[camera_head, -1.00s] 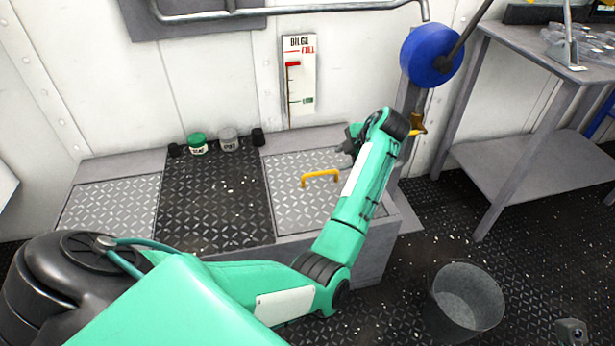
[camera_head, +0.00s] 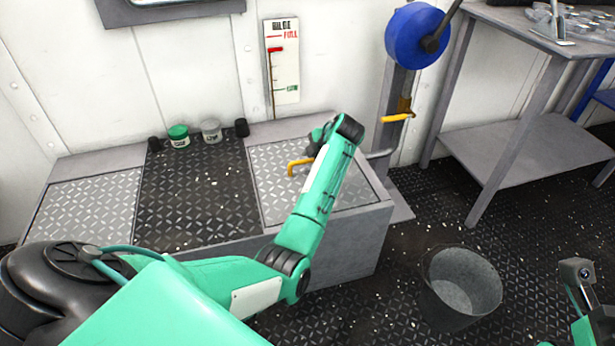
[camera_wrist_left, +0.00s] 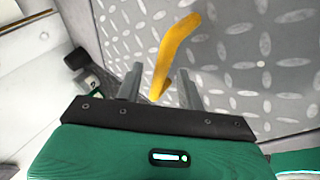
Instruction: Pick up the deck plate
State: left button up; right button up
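The deck plate (camera_head: 268,190) is a light grey diamond-pattern panel with a yellow handle (camera_head: 293,164), set in the right part of the low bench top. My left gripper (camera_head: 312,148) is over the plate at the handle, and my forearm hides the handle's right part. In the left wrist view, its two grey fingers (camera_wrist_left: 158,88) are apart, with the yellow handle (camera_wrist_left: 172,52) showing between and beyond them. I cannot tell whether they touch it. My right gripper (camera_head: 576,272) is at the lower right, away from the plate; its fingers are too unclear to judge.
A similar plate (camera_head: 88,215) without a visible handle lies at the left, beyond a dark panel (camera_head: 198,195). Small jars (camera_head: 179,136) stand along the back. A metal bucket (camera_head: 458,288) is on the floor. A blue wheel (camera_head: 414,35) and shelf table (camera_head: 530,140) are at right.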

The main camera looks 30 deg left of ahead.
pick_arm(q)
jog(key=shift+a+f, duration=0.4)
jog(key=shift+f, duration=0.15)
jog(key=shift+c, duration=0.2)
grip_shut()
dwell(0.9)
jog(key=shift+w+r, duration=0.1)
